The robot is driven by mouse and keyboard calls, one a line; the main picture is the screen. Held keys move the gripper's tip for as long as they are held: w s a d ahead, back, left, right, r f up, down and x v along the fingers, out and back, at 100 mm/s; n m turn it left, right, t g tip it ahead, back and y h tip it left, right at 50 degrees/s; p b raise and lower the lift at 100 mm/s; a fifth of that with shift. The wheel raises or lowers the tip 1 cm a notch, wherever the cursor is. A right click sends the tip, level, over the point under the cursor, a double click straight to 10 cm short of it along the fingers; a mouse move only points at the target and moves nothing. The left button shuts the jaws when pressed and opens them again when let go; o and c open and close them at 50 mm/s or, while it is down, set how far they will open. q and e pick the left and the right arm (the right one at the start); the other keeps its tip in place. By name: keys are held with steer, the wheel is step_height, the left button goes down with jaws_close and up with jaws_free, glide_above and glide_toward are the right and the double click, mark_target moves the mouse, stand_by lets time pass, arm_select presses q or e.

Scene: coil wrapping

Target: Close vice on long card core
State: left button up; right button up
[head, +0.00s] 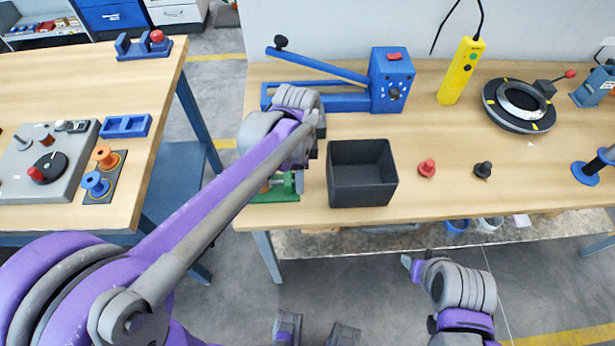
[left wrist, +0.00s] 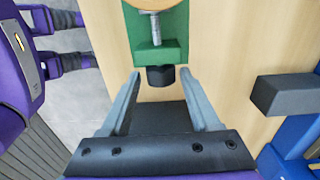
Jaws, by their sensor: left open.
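The green vice (head: 280,192) stands at the front left corner of the bench, partly hidden behind my left arm in the head view. In the left wrist view, the green vice body (left wrist: 172,50) shows a metal screw (left wrist: 156,28) ending in a dark knob (left wrist: 160,76). A tan rounded edge at the top of that view, probably the card core (left wrist: 152,4), is mostly cut off. My left gripper (left wrist: 159,84) is open, its fingertips on either side of the knob; contact cannot be told. My right arm is at the lower right of the head view, its fingers unclear.
A black bin (head: 362,190) stands right of the vice. A blue device (head: 392,80) with a long lever lies behind it. A red knob piece (head: 427,168) and a black one (head: 483,170) stand right of the bin. The bench front between them is clear.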

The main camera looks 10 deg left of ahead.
arm_select(q)
steer(key=shift+s+t, duration=0.15)
steer(key=shift+t, duration=0.35)
steer(key=shift+s+d+t+y, duration=0.15)
steer(key=shift+t+y, duration=0.1)
steer(key=shift+t, duration=0.35)
steer(key=shift+s+a+t+y, duration=0.1)
steer(key=shift+t+y, duration=0.15)
steer(key=shift+t, duration=0.35)
steer(key=shift+f, duration=0.1)
steer(key=shift+w, duration=0.1)
steer(key=shift+s+d+f+t, duration=0.2)
steer(key=shift+s+t, duration=0.1)
steer(key=shift+t, duration=0.6)
steer(key=shift+s+t+y, duration=0.2)
steer(key=shift+t+y, duration=0.3)
steer(key=shift+t, duration=0.4)
steer(key=shift+w+a, duration=0.1)
